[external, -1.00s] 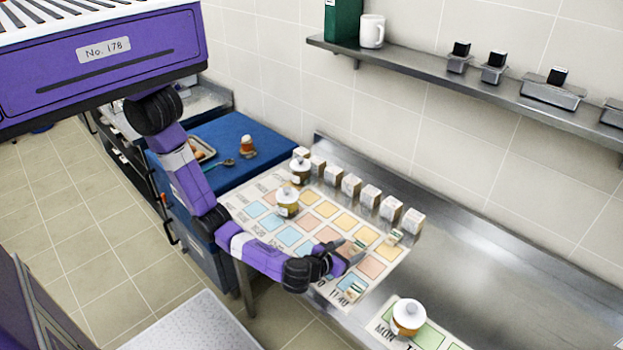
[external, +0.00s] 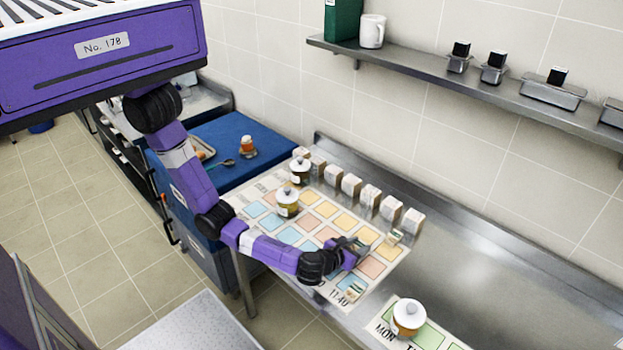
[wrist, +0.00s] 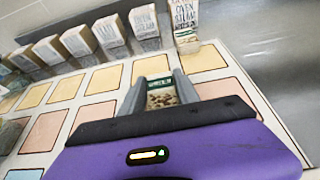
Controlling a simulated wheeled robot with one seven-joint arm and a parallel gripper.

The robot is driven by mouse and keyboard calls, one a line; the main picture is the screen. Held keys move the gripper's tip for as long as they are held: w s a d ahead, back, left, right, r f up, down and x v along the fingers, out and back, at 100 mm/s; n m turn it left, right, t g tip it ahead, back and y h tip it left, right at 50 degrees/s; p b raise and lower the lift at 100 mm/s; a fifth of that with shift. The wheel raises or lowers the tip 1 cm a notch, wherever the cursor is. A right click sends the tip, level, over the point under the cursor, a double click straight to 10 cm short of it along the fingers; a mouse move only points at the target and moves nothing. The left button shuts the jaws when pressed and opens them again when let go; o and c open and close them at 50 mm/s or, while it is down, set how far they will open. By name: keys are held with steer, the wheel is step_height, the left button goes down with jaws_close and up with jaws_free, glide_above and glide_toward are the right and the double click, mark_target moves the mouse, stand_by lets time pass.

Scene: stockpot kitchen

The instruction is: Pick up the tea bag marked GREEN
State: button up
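A tea bag (wrist: 162,96) with a green tag lies on the square-patterned sheet, between the two fingers of my gripper (wrist: 160,88) in the wrist view. The tag's lettering is too small to read. In the external view my gripper (external: 358,246) is low over the sheet and largely hides this bag. The fingers look apart, one on each side of the bag; I cannot see contact. A third tea bag (external: 356,290) lies nearer the front.
The sheet (external: 395,262) has coloured squares. Several small white boxes (external: 370,195) line its back edge. Two lidded jars (external: 287,203) stand on its left part. Another lidded jar (external: 408,317) stands front right. The steel counter (external: 490,250) is bare to the right.

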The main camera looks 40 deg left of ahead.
jaws_close()
